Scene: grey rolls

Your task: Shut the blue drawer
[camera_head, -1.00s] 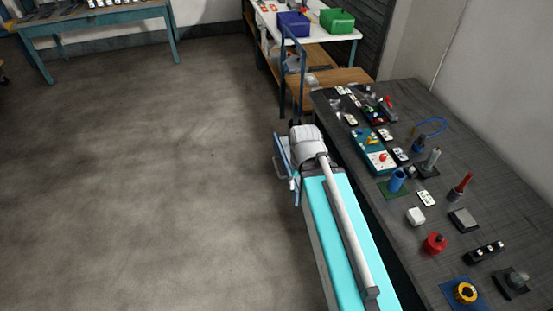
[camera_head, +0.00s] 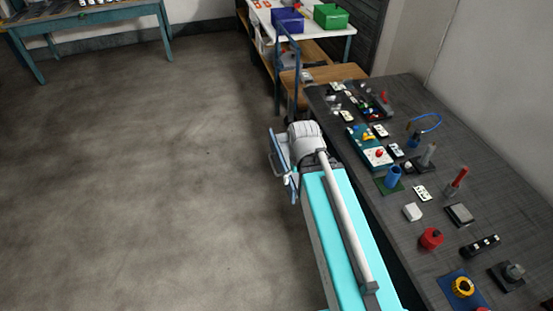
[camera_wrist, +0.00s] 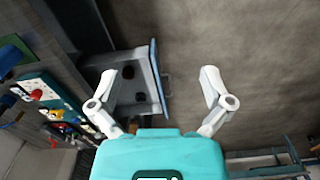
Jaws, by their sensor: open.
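The blue drawer stands pulled out from under the dark workbench. Its blue front (camera_wrist: 157,80) is seen nearly edge-on in the wrist view, with a grey handle on its outer side and dark round items in its grey tray. The blue front (camera_head: 277,150) also shows in the head view, left of my arm. My gripper (camera_wrist: 159,74) is open and empty, its two pale fingers wide apart. In the wrist picture the drawer front lies between the fingertips; I cannot tell the gap or any contact. In the head view my arm hides the gripper and part of the drawer.
The workbench (camera_head: 440,215) on the right carries many small parts. A blue trolley handle (camera_head: 297,75) rises beyond the drawer, near a white table with blue and green bins. The concrete floor (camera_head: 150,190) to the left is clear.

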